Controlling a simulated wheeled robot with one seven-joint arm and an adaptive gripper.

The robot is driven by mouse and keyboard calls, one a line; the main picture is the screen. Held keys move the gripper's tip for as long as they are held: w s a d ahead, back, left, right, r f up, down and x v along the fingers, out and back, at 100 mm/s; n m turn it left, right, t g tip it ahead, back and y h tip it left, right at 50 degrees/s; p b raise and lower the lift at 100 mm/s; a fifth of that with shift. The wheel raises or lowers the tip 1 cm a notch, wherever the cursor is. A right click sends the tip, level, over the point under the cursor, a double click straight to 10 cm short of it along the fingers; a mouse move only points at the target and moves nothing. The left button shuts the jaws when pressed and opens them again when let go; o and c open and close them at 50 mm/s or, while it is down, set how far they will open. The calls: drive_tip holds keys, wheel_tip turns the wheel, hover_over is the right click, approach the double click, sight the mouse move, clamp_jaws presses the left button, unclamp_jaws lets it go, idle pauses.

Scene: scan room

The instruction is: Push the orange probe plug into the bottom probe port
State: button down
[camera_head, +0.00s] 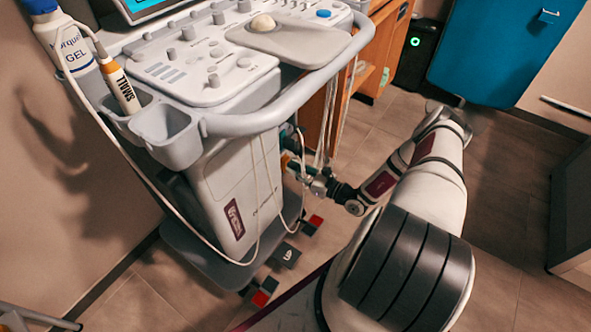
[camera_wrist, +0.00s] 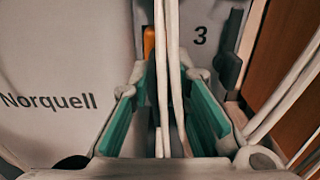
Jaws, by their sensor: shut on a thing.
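My gripper (camera_head: 304,174) reaches in beside the lower body of the ultrasound cart (camera_head: 240,180). In the wrist view its teal-padded fingers (camera_wrist: 166,82) stand a little apart and are shut on the orange probe plug (camera_wrist: 149,42). Only a narrow orange strip of the plug shows beyond the fingertips, left of the cables; it also shows as a small orange patch in the head view (camera_head: 285,160).
Pale cables (camera_wrist: 172,60) hang in front of and between my fingers. A dark part (camera_wrist: 230,48) sits right of the "3". A wooden cabinet (camera_head: 370,55) stands just right of the cart. A gel bottle (camera_head: 62,40) and an orange-and-white bottle (camera_head: 119,86) sit in holders.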

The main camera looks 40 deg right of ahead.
drive_tip(key=shift+w+a, duration=0.2)
drive_tip(key=shift+w, duration=0.4)
idle(0.6)
drive_tip(key=shift+f, duration=0.15)
idle(0.5)
drive_tip(key=c, duration=1.4)
unclamp_jaws()
drive_tip(key=shift+c, duration=0.2)
drive_tip(key=shift+o, duration=0.4)
drive_tip(key=shift+v, duration=1.6)
drive_tip(key=v, duration=0.7)
idle(1.0)
idle(0.5)
